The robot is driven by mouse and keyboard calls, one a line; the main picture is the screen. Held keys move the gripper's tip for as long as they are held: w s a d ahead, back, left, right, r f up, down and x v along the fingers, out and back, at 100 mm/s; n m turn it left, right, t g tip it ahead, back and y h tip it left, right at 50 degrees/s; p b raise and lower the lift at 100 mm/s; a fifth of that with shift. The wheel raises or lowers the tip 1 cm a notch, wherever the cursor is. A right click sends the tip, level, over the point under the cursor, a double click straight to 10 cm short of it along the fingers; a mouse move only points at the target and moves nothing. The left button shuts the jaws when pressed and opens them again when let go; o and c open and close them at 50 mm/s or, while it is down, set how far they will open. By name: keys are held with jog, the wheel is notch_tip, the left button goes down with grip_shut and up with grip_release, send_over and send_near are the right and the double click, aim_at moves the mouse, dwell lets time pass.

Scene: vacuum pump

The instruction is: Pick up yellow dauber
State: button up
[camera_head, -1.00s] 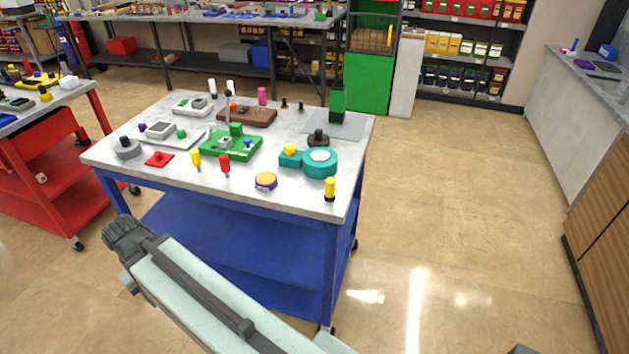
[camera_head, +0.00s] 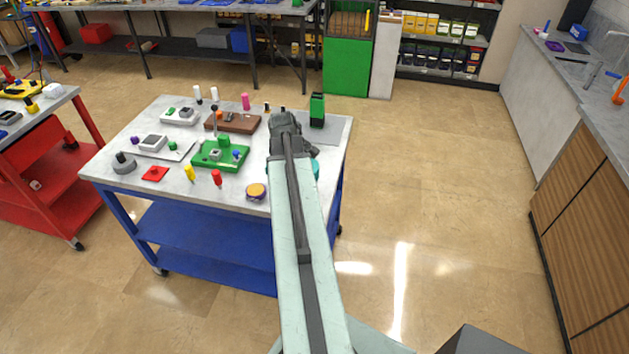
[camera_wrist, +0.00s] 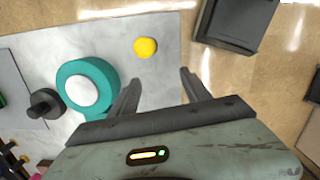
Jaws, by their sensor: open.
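In the wrist view a yellow dauber (camera_wrist: 145,47), seen from above as a round yellow top, stands near the edge of the grey tabletop (camera_wrist: 120,62). My gripper (camera_wrist: 158,80) is open, its two fingers apart and empty. The dauber lies just beyond the fingertips, roughly in line with the gap, nearer the left finger. In the head view my gripper (camera_head: 285,125) and arm reach over the table's right side and hide this dauber. Another small yellow upright piece (camera_head: 189,173) stands at the table's front, left of the red one.
A teal round part with a white top (camera_wrist: 84,90) sits left of the fingers, beside a dark knob (camera_wrist: 46,103). A green block (camera_head: 317,110) stands behind. Floor lies open right of the table.

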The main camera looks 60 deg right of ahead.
jog(key=s+d, duration=0.1)
jog(key=s+d+r, duration=0.1)
jog(key=s, duration=0.1)
jog(key=shift+d+r, duration=0.2)
jog(key=shift+d, duration=0.15)
jog(key=shift+s+f, duration=0.1)
jog(key=shift+s, duration=0.05)
notch_tip(320, 180, down, 3)
jog(key=b, duration=0.2)
jog(key=shift+d+b, duration=0.1)
jog(key=shift+b, duration=0.25)
jog(key=f+b, duration=0.3)
jog(key=s+d+f+b, duration=0.1)
jog(key=f+b, duration=0.1)
jog(key=shift+r, duration=0.15)
grip_shut()
